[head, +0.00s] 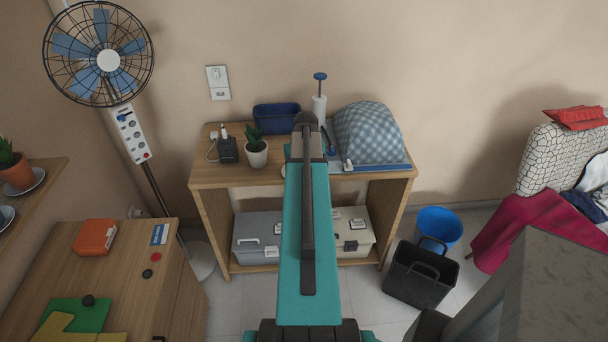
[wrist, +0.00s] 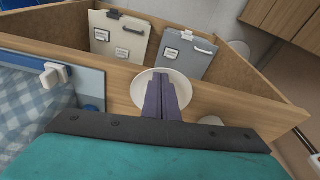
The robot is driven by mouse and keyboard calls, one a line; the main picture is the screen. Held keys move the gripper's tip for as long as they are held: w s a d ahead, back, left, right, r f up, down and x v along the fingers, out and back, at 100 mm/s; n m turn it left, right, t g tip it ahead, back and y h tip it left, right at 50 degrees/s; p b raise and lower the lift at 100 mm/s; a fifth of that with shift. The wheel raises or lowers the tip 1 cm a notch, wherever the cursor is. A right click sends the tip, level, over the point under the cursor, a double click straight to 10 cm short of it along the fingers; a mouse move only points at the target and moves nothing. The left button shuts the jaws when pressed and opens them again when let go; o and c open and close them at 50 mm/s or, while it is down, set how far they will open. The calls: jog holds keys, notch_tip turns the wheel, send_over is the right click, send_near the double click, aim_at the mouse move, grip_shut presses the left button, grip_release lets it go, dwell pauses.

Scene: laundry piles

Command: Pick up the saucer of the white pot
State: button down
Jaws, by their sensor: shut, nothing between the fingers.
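My gripper (wrist: 161,84) is shut, its two fingers together with nothing between them. In the wrist view a round white dish (wrist: 140,84), which looks like the saucer, shows behind the fingers at the front edge of the wooden table. The fingers cover its middle, and I cannot tell whether they touch it. The white pot (head: 257,154) with a green plant stands on the table, left of my arm. A small pale shape (wrist: 211,121) right of the fingers in the wrist view is mostly hidden.
Toolboxes (head: 256,238) fill the shelf below. A fan (head: 108,60) stands to the left.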

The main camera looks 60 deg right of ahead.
jog(key=shift+w+d, duration=0.3)
jog(key=shift+d, duration=0.05)
jog(key=shift+s+a+f+p, duration=0.1)
jog(key=shift+a+f+p, duration=0.05)
jog(key=shift+p, duration=0.25)
jog(key=shift+f, duration=0.65)
jog(key=shift+s+a+b, duration=0.45)
jog(key=shift+s+a, duration=0.2)
jog(key=shift+a, duration=0.05)
